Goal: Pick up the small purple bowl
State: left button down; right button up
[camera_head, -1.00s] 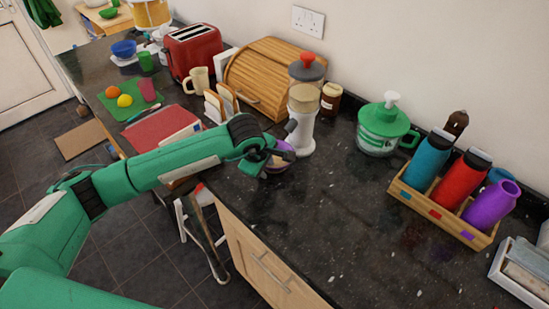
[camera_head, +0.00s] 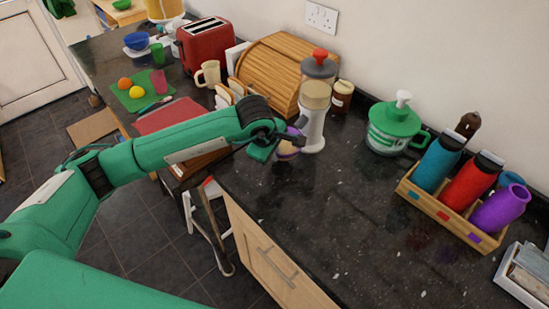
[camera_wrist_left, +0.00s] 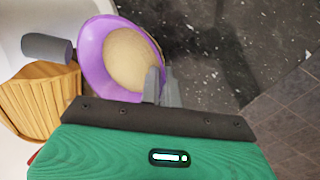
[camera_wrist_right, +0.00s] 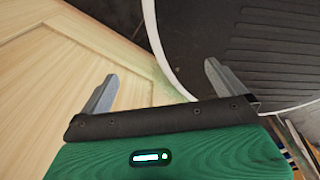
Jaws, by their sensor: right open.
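The small purple bowl (camera_head: 288,149) is at the end of my left arm, in front of a white dispenser with a red knob. The left wrist view shows the bowl (camera_wrist_left: 92,62) with a tan inside. My left gripper (camera_wrist_left: 163,84) has its fingers close together across the bowl's near rim, one inside and one outside. In the head view my left gripper (camera_head: 285,138) partly hides the bowl. A gap under the bowl is hard to judge. My right gripper (camera_wrist_right: 161,83) is open and empty, outside the head view.
The dispenser (camera_head: 313,115) stands right behind the bowl, with a wooden bread bin (camera_head: 270,65) behind to the left. A green-lidded jug (camera_head: 396,128) and a bottle crate (camera_head: 450,215) stand right. The counter (camera_head: 345,215) between is clear. A pale wooden panel (camera_wrist_right: 60,65) is by my right gripper.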

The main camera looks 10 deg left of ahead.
pick_arm(q)
jog(key=s+a+b, duration=0.2)
jog(key=s+a, duration=0.1)
jog(key=s, duration=0.5)
jog(key=s+a+b, duration=0.2)
jog(key=s+a, duration=0.1)
jog(key=s, duration=0.6)
jog(key=shift+b, duration=0.3)
jog(key=shift+f, duration=0.1)
